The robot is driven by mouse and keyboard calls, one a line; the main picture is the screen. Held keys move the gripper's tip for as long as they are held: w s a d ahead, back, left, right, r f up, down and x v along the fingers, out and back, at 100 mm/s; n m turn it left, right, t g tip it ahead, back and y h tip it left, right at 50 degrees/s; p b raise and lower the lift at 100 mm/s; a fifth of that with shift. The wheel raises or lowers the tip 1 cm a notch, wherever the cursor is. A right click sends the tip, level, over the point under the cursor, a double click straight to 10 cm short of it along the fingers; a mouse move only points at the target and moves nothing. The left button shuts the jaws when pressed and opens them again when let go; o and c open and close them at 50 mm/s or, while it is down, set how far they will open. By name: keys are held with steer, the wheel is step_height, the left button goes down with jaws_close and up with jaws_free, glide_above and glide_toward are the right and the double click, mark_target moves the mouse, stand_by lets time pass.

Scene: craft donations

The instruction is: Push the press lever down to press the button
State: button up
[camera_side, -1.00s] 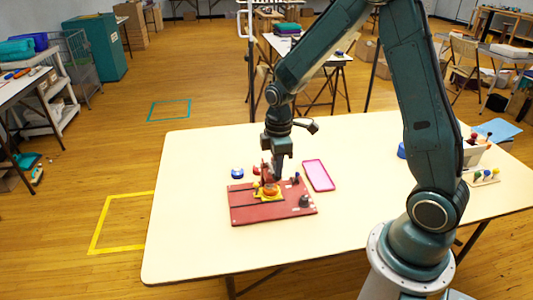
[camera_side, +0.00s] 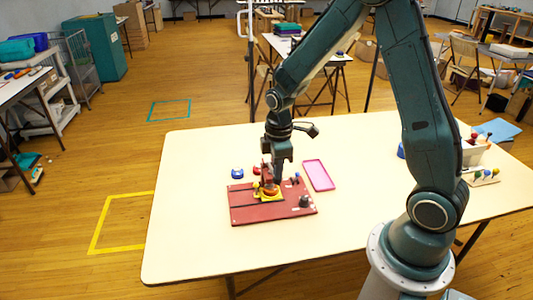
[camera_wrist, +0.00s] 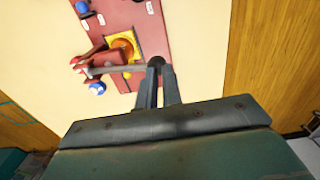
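The press lever (camera_wrist: 110,68) is a thin grey bar in the wrist view. It runs from a red bracket (camera_wrist: 92,62) across a yellow base to a dark knob at its end. Under the bar sits the round orange button (camera_wrist: 121,47), partly covered by it. My gripper (camera_wrist: 158,66) has its narrow fingers close together, with tips at the knob end of the lever. Contact seems likely, but the tips overlap the knob. In the side view my gripper (camera_side: 273,181) points down over the red board (camera_side: 245,208), low beside the orange button (camera_side: 270,190).
A pink tray (camera_side: 318,175) lies right of the board. A dark knob (camera_side: 304,201) is on the board's right part. The table's front left is clear.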

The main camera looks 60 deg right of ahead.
steer(key=shift+s+a+f, duration=0.1)
steer(key=shift+f, duration=0.5)
stand_by(1.0)
steer(key=shift+r, duration=0.15)
step_height(320, 180, up, 8)
steer(key=shift+r, duration=0.15)
stand_by(1.2)
stand_by(0.9)
